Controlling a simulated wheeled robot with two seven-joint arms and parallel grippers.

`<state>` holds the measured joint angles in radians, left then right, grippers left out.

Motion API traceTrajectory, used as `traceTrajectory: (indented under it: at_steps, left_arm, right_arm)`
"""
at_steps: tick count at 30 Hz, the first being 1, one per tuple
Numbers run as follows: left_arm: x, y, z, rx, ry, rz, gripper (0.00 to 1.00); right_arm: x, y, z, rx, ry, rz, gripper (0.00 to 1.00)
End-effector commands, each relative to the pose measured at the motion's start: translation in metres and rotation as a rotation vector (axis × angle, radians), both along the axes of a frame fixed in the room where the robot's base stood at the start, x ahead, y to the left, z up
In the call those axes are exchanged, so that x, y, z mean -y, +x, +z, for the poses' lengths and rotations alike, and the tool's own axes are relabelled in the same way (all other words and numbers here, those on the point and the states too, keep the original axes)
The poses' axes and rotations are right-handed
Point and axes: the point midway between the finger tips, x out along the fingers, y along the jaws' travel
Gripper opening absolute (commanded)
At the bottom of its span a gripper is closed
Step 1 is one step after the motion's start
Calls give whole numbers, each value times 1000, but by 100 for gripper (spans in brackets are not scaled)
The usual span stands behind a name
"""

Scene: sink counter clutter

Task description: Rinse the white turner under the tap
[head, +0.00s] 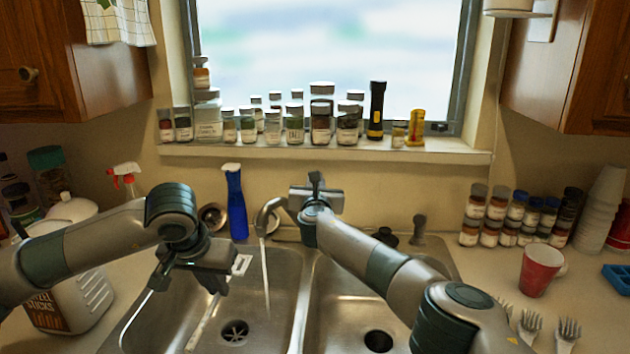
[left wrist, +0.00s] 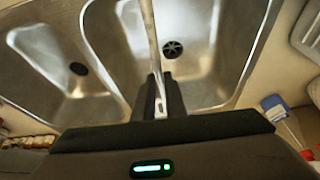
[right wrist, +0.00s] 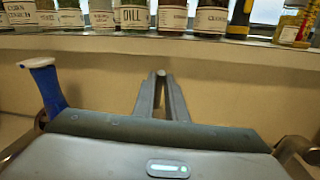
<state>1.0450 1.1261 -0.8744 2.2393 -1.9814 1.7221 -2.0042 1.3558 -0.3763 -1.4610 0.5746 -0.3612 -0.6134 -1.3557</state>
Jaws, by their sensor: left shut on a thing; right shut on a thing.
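The white turner is held in my left gripper (head: 208,284) over the left basin. A pale slotted end (head: 241,264) shows beside the jaws, and a pale shaft (head: 204,322) slants down toward the near side. In the left wrist view the turner's shaft (left wrist: 149,35) runs out of the top of the picture; its far end is not seen. The tap (head: 268,212) pours a thin water stream (head: 266,280) into the left basin, just right of the slotted end and apart from it. My right gripper (right wrist: 160,85) is shut on the tap's lever (head: 316,183).
The double sink has a left drain (head: 234,332) and a right drain (head: 378,341). A blue bottle (head: 236,203) stands behind the left basin. A white jug (head: 65,305) is at left; a red cup (head: 540,271) and spice jars (head: 495,225) are at right. Jars line the sill.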

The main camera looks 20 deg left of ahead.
Motion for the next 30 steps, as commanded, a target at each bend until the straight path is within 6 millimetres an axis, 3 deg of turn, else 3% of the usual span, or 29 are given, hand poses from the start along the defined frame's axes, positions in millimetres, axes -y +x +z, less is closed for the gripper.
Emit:
traceTrajectory:
  at_steps: [30]
  left_arm:
    - [0, 0, 0, 0, 0, 0, 0]
  right_arm:
    - [7, -13, -15, 167, 94, -1, 0]
